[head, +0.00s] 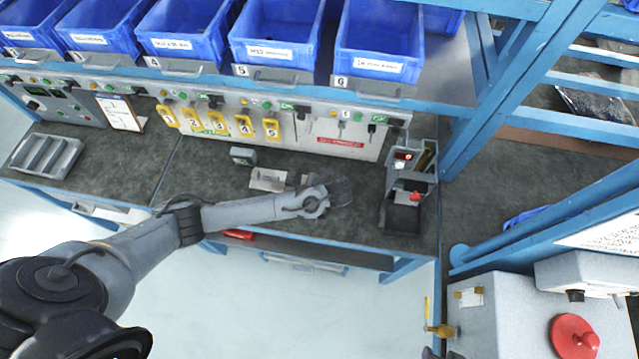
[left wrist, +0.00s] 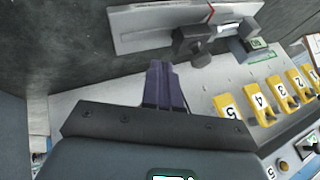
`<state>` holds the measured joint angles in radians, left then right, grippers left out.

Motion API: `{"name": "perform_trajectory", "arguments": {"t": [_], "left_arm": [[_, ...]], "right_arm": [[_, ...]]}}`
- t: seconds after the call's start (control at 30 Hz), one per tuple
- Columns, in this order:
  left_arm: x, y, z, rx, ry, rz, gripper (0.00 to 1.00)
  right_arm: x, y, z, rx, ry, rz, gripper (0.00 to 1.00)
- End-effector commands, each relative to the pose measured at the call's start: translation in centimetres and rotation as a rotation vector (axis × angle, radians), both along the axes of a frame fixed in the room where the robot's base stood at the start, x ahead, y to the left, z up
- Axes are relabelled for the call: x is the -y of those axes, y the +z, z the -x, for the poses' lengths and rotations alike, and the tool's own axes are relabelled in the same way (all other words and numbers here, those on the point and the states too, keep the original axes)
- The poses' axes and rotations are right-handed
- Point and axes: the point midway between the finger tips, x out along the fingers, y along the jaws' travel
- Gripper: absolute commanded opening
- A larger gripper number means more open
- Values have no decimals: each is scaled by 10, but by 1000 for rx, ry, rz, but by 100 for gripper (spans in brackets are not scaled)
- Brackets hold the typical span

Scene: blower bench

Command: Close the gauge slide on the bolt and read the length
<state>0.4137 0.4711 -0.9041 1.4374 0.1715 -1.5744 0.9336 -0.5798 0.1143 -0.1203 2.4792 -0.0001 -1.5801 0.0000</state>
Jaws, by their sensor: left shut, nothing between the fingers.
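The length gauge (head: 268,180) lies on the dark bench top, a pale plate with a dark slide (left wrist: 198,42) on it. In the left wrist view the plate (left wrist: 140,27) runs across the top, with a red mark near the slide. A small box with a green display (left wrist: 257,44) is beside it; it also shows in the head view (head: 243,155). My left gripper (head: 340,191) is just right of the gauge. In the left wrist view its dark fingers (left wrist: 160,66) are together and empty, apart from the slide. My right gripper is out of view.
Numbered yellow holders (head: 219,122) line the panel behind the bench, under blue bins (head: 276,35). A grey fixture with a red light (head: 402,158) stands right of my gripper. A grey compartment tray (head: 46,156) is at the far left. The bench between tray and gauge is mostly clear.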

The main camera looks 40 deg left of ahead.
Motion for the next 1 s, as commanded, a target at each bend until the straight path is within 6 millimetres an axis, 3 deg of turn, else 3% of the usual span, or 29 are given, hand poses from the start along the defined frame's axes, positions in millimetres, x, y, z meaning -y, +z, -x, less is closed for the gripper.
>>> {"name": "perform_trajectory", "arguments": {"t": [0.03,0.2,0.4,1.0], "left_arm": [[-5,-9,-1,-3,1,-1,0],[-27,-6,4,-1,0,0,0],[-40,-7,7,-1,-2,2,0],[-42,-6,5,-2,-25,1,0]], "right_arm": [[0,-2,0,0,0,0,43],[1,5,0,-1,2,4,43],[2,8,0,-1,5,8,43],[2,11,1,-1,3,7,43]]}}
